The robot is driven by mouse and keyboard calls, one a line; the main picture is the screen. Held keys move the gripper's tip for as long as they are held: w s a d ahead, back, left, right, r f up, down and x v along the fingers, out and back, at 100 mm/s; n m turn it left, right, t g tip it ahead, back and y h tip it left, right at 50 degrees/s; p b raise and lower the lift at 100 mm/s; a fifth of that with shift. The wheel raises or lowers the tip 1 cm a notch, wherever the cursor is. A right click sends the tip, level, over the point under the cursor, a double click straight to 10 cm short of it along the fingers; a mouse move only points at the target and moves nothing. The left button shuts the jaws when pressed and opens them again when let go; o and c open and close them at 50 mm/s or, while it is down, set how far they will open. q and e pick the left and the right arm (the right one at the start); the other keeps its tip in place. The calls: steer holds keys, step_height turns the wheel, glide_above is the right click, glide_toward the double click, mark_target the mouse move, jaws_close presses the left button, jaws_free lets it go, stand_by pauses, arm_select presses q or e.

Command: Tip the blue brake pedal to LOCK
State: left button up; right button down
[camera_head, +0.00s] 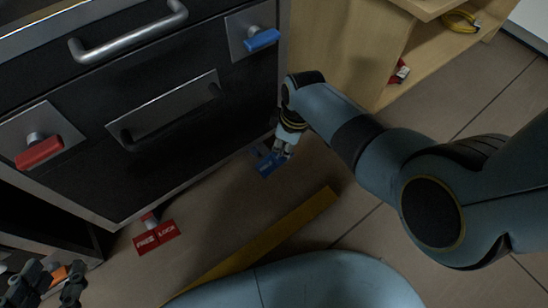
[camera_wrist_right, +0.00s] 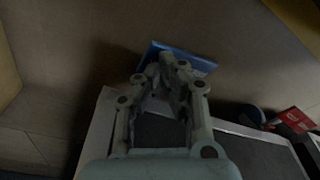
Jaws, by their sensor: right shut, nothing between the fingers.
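The blue brake pedal (camera_head: 267,167) is low at the floor by the right end of the dark drawer unit. Its plate is partly hidden by my right gripper (camera_head: 283,152), so its tilt is hard to tell. In the right wrist view the blue pedal (camera_wrist_right: 203,63) lies just beyond the fingertips of my right gripper (camera_wrist_right: 168,70). That gripper is shut and empty, at or just over the pedal; I cannot tell whether it touches. My left gripper (camera_head: 54,287) is at the lower left, fingers apart and empty, far from the blue pedal.
A red pedal (camera_head: 157,236) marked FREE and LOCK is at the unit's left end. The drawer unit (camera_head: 190,160) has metal handles, a red knob (camera_head: 40,152) and a blue knob (camera_head: 262,39). A yellow floor strip (camera_head: 262,243) runs in front. A wooden shelf (camera_head: 345,45) stands right.

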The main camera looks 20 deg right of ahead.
arm_select(q)
steer(key=shift+s+f+b, duration=0.15)
steer(key=shift+f+b, duration=0.2)
steer(key=shift+f, duration=0.1)
arm_select(e)
steer(key=shift+f, duration=0.6)
arm_select(q)
steer(key=shift+r, duration=0.1)
arm_select(e)
steer(key=shift+r, duration=0.1)
steer(key=shift+w+r+p, duration=0.1)
steer(key=shift+r+p, duration=0.8)
steer(key=shift+r, duration=0.05)
step_height(320, 180, up, 5)
steer(key=p, duration=0.4)
steer(key=shift+r+p, duration=0.1)
steer(key=shift+p, duration=0.3)
arm_select(q)
step_height(320, 180, up, 8)
steer(key=w+t, duration=0.1)
steer(key=w, duration=0.1)
steer(key=shift+w, duration=0.15)
arm_select(e)
steer(key=shift+s+d, duration=0.1)
steer(key=shift+s, duration=0.1)
